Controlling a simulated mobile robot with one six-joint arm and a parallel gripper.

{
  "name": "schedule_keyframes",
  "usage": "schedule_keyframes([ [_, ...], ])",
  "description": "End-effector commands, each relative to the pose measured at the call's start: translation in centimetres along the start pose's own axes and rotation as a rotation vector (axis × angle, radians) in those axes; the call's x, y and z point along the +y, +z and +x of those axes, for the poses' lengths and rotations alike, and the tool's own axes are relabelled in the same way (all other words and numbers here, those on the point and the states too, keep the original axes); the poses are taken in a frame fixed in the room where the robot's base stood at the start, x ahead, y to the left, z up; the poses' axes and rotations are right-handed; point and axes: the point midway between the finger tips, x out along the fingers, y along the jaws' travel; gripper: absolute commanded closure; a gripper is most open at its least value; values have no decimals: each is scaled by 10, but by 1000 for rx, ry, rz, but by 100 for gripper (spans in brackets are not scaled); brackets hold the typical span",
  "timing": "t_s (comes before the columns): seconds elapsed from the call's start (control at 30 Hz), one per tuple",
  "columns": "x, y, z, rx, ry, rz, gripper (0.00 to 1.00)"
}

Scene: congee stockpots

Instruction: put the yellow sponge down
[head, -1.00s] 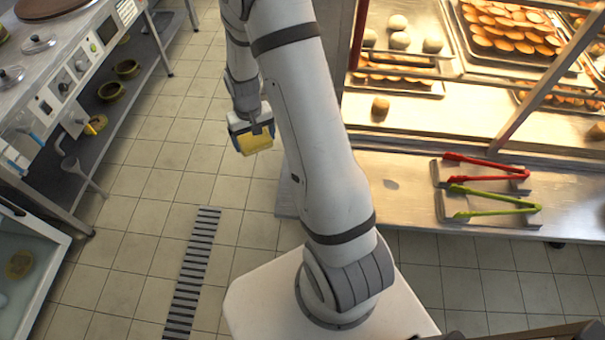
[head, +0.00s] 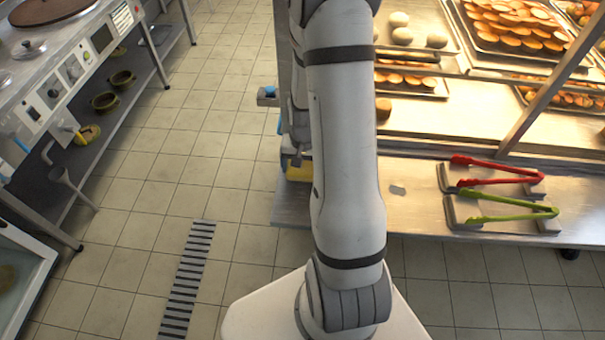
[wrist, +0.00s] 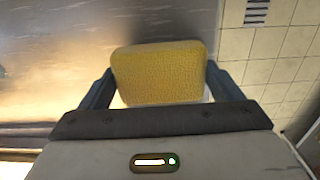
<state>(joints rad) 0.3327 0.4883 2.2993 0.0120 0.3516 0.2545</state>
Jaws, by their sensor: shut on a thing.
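The yellow sponge (wrist: 158,72) fills the space between the fingers of my gripper (wrist: 155,88) in the wrist view. The gripper is shut on it, with one finger on each side. A white edge shows under the sponge. In the head view a yellow patch of the sponge (head: 299,172) shows just left of my arm, by the left end of the steel counter (head: 410,215). My arm hides most of the gripper there. In the wrist view the counter surface (wrist: 75,45) lies behind and left of the sponge, with floor to the right. I cannot tell whether the sponge touches the counter.
Red tongs (head: 495,170) and green tongs (head: 505,211) lie on holders on the counter's right part. A lit glass case with bread trays (head: 510,25) stands behind. A stove bench (head: 60,80) with pots on its lower shelf (head: 85,150) stands at left. Tiled floor lies between.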

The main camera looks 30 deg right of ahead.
Motion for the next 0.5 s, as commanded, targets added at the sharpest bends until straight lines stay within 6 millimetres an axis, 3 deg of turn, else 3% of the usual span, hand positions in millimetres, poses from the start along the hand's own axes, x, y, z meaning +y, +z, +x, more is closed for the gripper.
schedule_keyframes([
  [0.2,0,1,31,-3,1,-1,39],
  [0.5,0,0,33,0,0,-2,39],
])
